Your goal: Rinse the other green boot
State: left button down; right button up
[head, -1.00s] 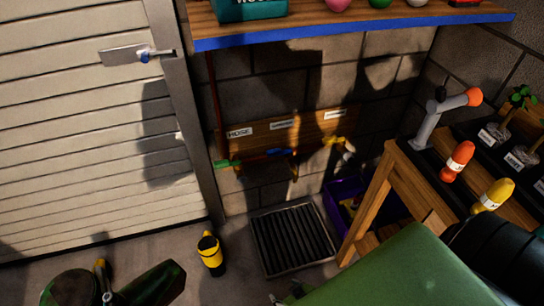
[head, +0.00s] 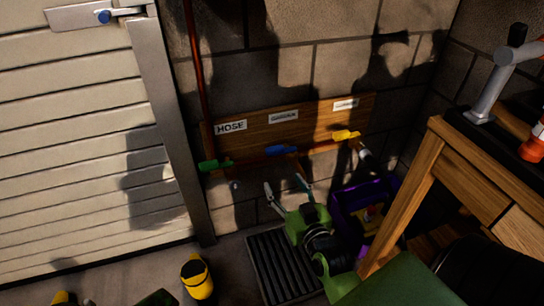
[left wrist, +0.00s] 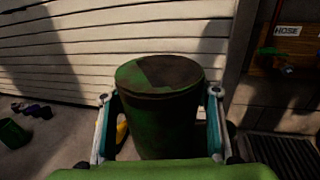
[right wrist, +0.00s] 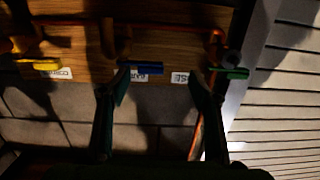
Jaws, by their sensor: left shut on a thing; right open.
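My left gripper (left wrist: 160,92) is shut on a dark green boot (left wrist: 165,130), its fingers on both sides; brown patches show on it. In the head view only a bit of dark green (head: 157,298) shows at the bottom edge. My right gripper (head: 285,183) is open and empty, in front of the wall below the tap board (head: 290,124). In the right wrist view its open fingers (right wrist: 158,82) point toward the blue tap handle (right wrist: 146,69), apart from it as far as I can tell. A green handle (head: 216,164) and a yellow handle (head: 346,135) flank the blue one.
A black floor grate (head: 268,270) lies below the taps. A purple crate (head: 345,210) stands to its right, beside the wooden bench (head: 420,180). A yellow and black boot (head: 197,278) stands on the floor to its left. A green object (left wrist: 14,137) is at the far left of the left wrist view.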

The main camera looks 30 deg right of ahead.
aim_at(276, 150)
pick_arm(q)
jog(key=shift+w+d+f+b, duration=0.1)
jog(key=shift+w+f+b, duration=0.2)
jog(key=shift+f, duration=0.25)
jog(key=shift+w+f+b, duration=0.15)
jog(key=shift+f+b, duration=0.2)
jog(key=shift+f, duration=0.15)
notch_tip(276, 150, down, 3)
jog(key=b, duration=0.3)
jog(key=shift+f, duration=0.1)
pick_arm(e)
jog(key=shift+t+h, duration=0.5)
jog(key=w+d+r, duration=0.1)
jog(key=w, duration=0.3)
jog(key=w+d+r, duration=0.1)
jog(key=w+d, duration=0.1)
jog(key=w, duration=0.2)
jog(key=w+d+r, duration=0.1)
jog(key=w, duration=0.3)
jog(key=shift+d+r, duration=0.1)
jog(key=shift+d, duration=0.1)
grip_shut()
